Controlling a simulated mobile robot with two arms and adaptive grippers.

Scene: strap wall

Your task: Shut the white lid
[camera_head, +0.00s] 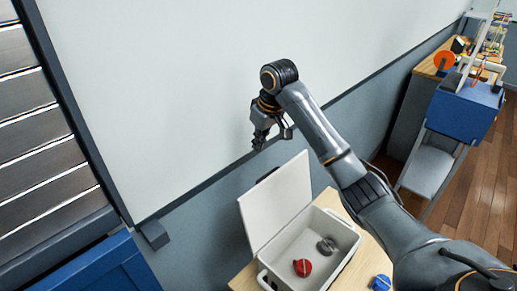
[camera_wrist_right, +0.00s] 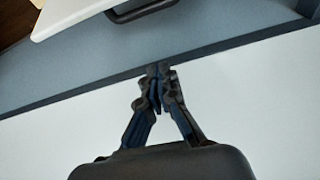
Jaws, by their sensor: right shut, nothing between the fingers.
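A white box (camera_head: 345,236) stands on a light wooden table, with its white lid (camera_head: 279,203) raised up on the side toward the wall. Inside the box lie a red item (camera_head: 302,267) and a dark grey item (camera_head: 327,246). My right gripper (camera_head: 260,146) is above the lid and close to the wall, apart from the lid. Its fingers are together and empty in the right wrist view (camera_wrist_right: 158,72). The edge of a white panel, seemingly the lid, shows at the top of that view (camera_wrist_right: 85,14). My left gripper is not in view.
A blue strap roll (camera_head: 381,283) lies on the wooden table (camera_head: 244,281) right of the box. A whiteboard wall (camera_head: 170,90) is behind the gripper. A blue bin (camera_head: 462,114) and a cluttered bench stand at the far right. A blue cabinet (camera_head: 100,268) is at lower left.

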